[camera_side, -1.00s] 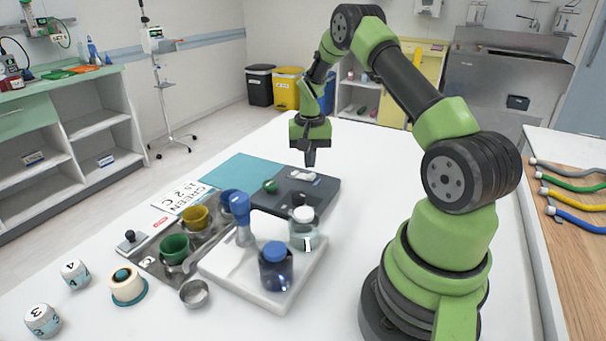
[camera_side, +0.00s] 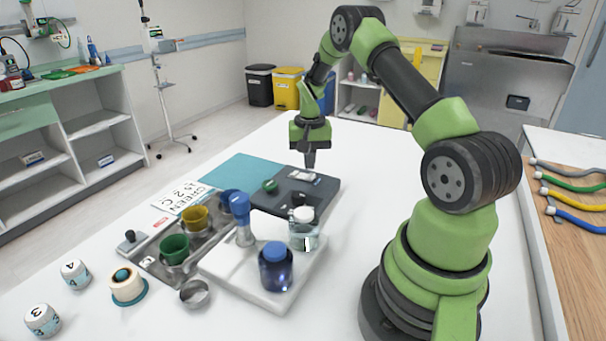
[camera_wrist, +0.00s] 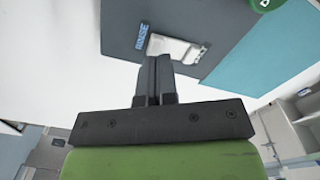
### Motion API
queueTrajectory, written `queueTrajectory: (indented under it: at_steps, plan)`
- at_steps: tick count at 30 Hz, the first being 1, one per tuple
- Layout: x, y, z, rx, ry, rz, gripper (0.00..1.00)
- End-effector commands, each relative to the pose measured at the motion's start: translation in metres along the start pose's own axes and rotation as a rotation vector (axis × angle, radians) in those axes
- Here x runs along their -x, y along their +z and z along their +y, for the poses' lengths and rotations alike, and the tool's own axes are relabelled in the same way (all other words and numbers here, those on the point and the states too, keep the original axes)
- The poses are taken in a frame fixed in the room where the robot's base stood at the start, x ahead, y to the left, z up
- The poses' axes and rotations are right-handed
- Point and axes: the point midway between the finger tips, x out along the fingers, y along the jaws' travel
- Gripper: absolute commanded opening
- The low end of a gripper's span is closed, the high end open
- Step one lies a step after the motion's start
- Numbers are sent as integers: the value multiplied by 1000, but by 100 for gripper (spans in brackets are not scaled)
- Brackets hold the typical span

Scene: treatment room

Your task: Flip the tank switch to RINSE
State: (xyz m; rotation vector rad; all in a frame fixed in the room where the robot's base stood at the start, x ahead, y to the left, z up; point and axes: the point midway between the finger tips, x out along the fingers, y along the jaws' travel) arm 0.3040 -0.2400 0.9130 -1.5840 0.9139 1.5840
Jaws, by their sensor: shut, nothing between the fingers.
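The tank switch (camera_side: 303,174) is a small white rocker on a dark grey panel (camera_side: 275,200) at the back of the white table. In the wrist view the rocker (camera_wrist: 178,48) lies just past my fingertips, with a blue RINSE label (camera_wrist: 141,37) by its left end and a small label (camera_wrist: 203,51) at its right end. I cannot tell which way it is tilted. My gripper (camera_side: 310,166) points down, fingers shut and empty, close above the switch. Its fingers (camera_wrist: 155,60) also show in the wrist view; contact with the rocker is unclear.
A green knob (camera_side: 270,186) sits on the same panel. In front stand a lidded jar (camera_side: 303,236), a blue-capped jar (camera_side: 276,272) and a blue-topped dropper (camera_side: 240,215) on a white tray (camera_side: 222,272). A teal mat (camera_side: 246,169) lies left of the panel.

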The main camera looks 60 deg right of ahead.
Motion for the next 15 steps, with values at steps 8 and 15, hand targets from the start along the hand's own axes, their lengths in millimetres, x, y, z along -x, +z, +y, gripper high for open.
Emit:
queueTrajectory:
  at_steps: [8, 15]
  plan:
    - [-5, 0, 0, 0, 0, -1, 0]
    - [-8, 0, 0, 0, 0, 0, 0]
